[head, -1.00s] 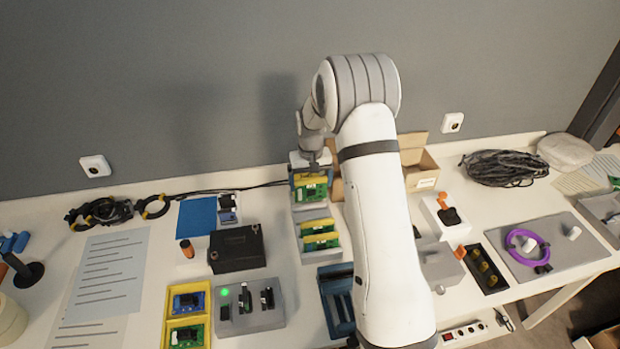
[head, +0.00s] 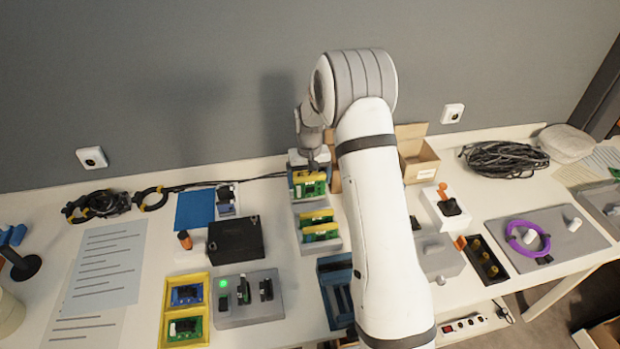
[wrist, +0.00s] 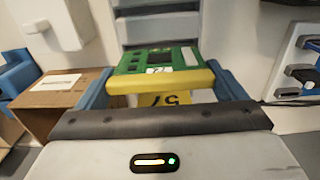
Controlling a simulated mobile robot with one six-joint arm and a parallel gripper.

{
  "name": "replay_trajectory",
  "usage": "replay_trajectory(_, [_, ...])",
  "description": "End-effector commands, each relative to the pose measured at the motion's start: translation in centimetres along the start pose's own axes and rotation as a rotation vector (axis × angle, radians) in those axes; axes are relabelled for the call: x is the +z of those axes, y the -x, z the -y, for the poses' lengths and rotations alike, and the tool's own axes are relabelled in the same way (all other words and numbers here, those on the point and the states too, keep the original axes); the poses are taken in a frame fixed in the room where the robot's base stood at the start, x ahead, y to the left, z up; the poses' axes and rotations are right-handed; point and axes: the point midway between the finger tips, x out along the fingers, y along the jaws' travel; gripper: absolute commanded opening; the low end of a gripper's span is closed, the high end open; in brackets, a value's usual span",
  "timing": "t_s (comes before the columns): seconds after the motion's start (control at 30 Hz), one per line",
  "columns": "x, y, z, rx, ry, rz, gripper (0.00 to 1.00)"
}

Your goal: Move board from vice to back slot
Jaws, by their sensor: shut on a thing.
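My gripper (head: 310,170) points down at the back of the bench, shut on a green board with a yellow edge (head: 311,189). In the wrist view the board (wrist: 158,60) sits level between my blue fingers, its yellow edge towards the palm. The board is over or at the back of a grey rack (head: 335,246); I cannot tell how far it is seated in the back slot. Two similar boards (head: 320,233) stand further forward in the rack. A dark blue block (head: 334,290), apparently the vice, is in front of the rack, partly hidden by my arm.
An open carton (head: 419,170) stands right of the rack, partly behind my arm. A black box (head: 236,240) stands to the left. A yellow tray (head: 172,312) with boards and a grey fixture with a green light (head: 254,311) are at the front left. Cables (head: 110,205) lie behind.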

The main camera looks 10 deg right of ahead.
Motion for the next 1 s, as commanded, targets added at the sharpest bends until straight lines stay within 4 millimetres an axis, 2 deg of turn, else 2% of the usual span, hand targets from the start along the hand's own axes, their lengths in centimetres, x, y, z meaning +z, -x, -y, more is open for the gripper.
replay_trajectory(1.0, [0.0, -3.2, 0.1, 0.0, 0.002, 0.001, 0.65])
